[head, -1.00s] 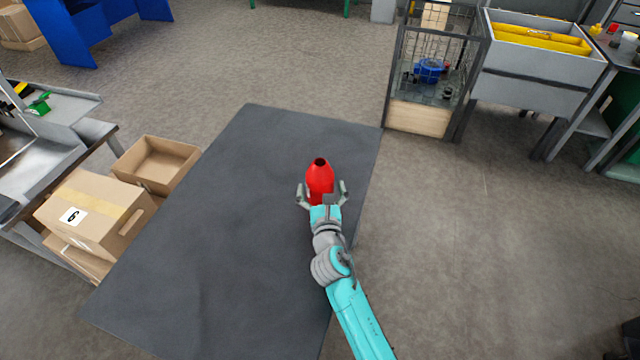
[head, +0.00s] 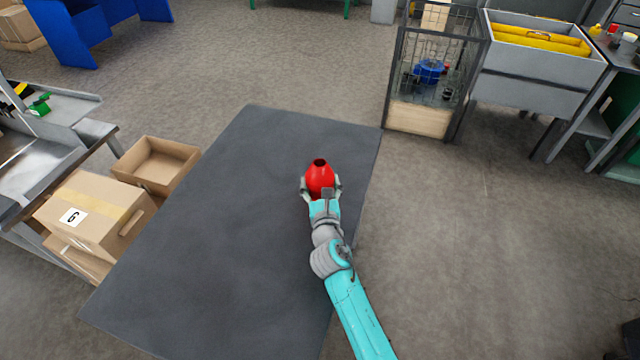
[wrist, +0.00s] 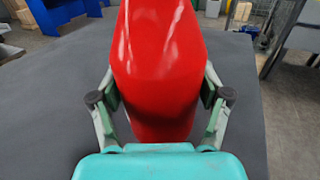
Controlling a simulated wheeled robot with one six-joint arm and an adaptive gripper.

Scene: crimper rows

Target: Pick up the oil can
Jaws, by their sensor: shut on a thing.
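The oil can (head: 320,176) is red with a dark opening at its top. It stands upright on the dark grey table (head: 230,220), near the right edge. My gripper (head: 321,187) is around it from the near side, with one finger on each side. In the wrist view the red can (wrist: 158,70) fills the middle, and the fingers of my gripper (wrist: 160,100) press against its left and right sides. The gripper is shut on the can. The can's base is hidden behind my gripper in the head view, so I cannot tell whether it touches the table.
The rest of the tabletop is bare. Cardboard boxes (head: 95,215) stand beside the table's left edge, one of them open (head: 157,163). A wire cage (head: 432,75) stands beyond the table's far right corner. Open floor (head: 490,240) lies to the right.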

